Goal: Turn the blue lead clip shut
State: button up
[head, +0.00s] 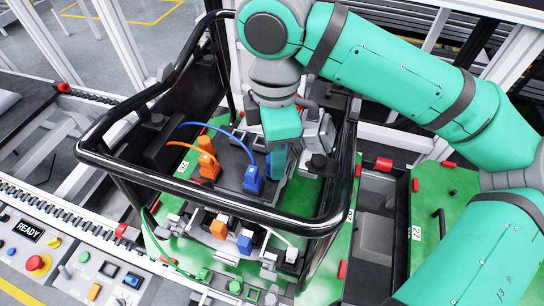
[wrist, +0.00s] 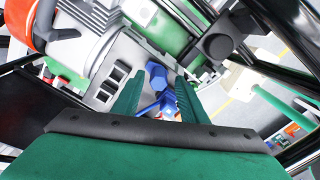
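The blue lead clip (head: 253,181) stands on the dark plate inside the black rail frame, with a blue lead arching into it from the left. My gripper (head: 279,165) points down just to its right, and its fingers partly hide what lies behind them. In the wrist view my gripper (wrist: 158,88) has its two green fingers apart. Blue parts (wrist: 156,75) show between and beyond the fingertips, with gaps on both sides. I cannot tell whether either finger touches the clip, or how far the clip is turned.
An orange clip (head: 207,165) with an orange lead stands left of the blue one. Orange (head: 219,227) and blue (head: 245,243) blocks sit at the near side. The black tubular rail (head: 210,198) surrounds the work. A grey motor-like housing (wrist: 90,30) is close to the fingers.

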jog(key=shift+a+f, duration=0.1)
jog(key=shift+f, duration=0.7)
jog(key=shift+w+f, duration=0.15)
jog(key=shift+f, duration=0.05)
jog(key=shift+w, duration=0.1)
jog(key=shift+a, duration=0.25)
jog(key=c, duration=0.8)
jog(key=shift+d, duration=0.1)
grip_shut()
jog(key=shift+d, duration=0.3)
jog(key=shift+a, duration=0.15)
